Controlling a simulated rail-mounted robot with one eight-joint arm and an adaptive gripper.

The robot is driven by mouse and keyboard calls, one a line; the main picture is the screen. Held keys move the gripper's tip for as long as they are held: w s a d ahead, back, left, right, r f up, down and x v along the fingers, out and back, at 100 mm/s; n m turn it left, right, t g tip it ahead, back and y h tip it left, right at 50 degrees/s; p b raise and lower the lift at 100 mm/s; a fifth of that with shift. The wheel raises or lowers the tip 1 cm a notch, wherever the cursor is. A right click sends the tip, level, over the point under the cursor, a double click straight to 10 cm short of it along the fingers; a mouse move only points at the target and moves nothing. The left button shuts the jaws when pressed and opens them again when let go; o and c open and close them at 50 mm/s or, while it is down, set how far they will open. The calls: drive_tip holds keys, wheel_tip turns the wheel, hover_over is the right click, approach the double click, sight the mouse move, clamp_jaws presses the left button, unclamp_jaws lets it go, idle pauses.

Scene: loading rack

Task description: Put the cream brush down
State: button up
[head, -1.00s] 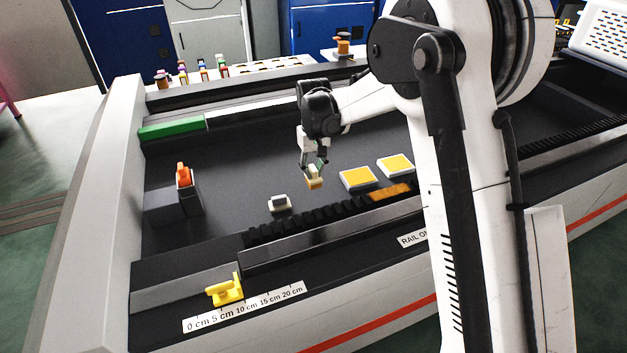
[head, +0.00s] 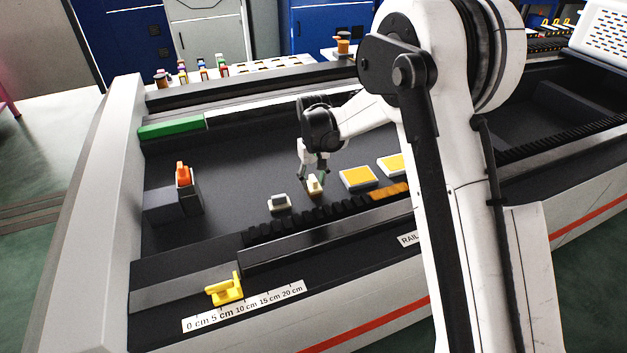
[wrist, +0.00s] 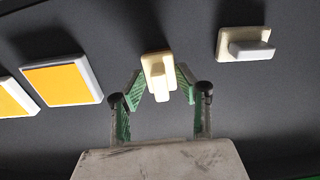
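The cream brush (head: 315,186), a small pale block with a raised grip, is on the dark floor of the rack in the head view, between the whitish brush and the nearer yellow pad. In the wrist view the cream brush (wrist: 158,78) lies between my fingertips, its grip toward the camera. My gripper (head: 313,177) is open and low over it. Its green-lined fingers (wrist: 160,88) stand on both sides, with small gaps to the grip. Whether a finger touches the brush's base I cannot tell.
A whitish brush (head: 279,203) with a grey grip is to the left. Yellow-topped pads (head: 358,177) lie to the right. A black toothed strip (head: 300,222) runs along the front. An orange item on a grey block (head: 183,175) stands far left. The floor behind is clear.

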sight(315, 179)
wheel_tip(315, 179, up, 12)
drive_tip(key=shift+r+p, duration=0.15)
drive_tip(key=shift+p, duration=0.15)
idle(0.3)
drive_tip(key=shift+r, duration=0.1)
drive_tip(key=s+d+r+m+t, duration=0.1)
drive_tip(key=s+d+r+t, duration=0.1)
drive_tip(key=s+d+r, duration=0.6)
drive_tip(key=s+d+r+m+t, duration=0.1)
drive_tip(key=s+d+r+t, duration=0.1)
drive_tip(key=s+d+r, duration=0.6)
drive_tip(key=s+d+f+m+t, duration=0.1)
drive_tip(key=s+d+f, duration=0.1)
drive_tip(key=s, duration=0.8)
drive_tip(key=s+d+f+m+t, duration=0.1)
drive_tip(key=s+d+f+t, duration=0.1)
drive_tip(key=s, duration=0.7)
wheel_tip(315, 179, down, 2)
drive_tip(key=shift+s+d, duration=0.35)
drive_tip(key=shift+d, duration=0.1)
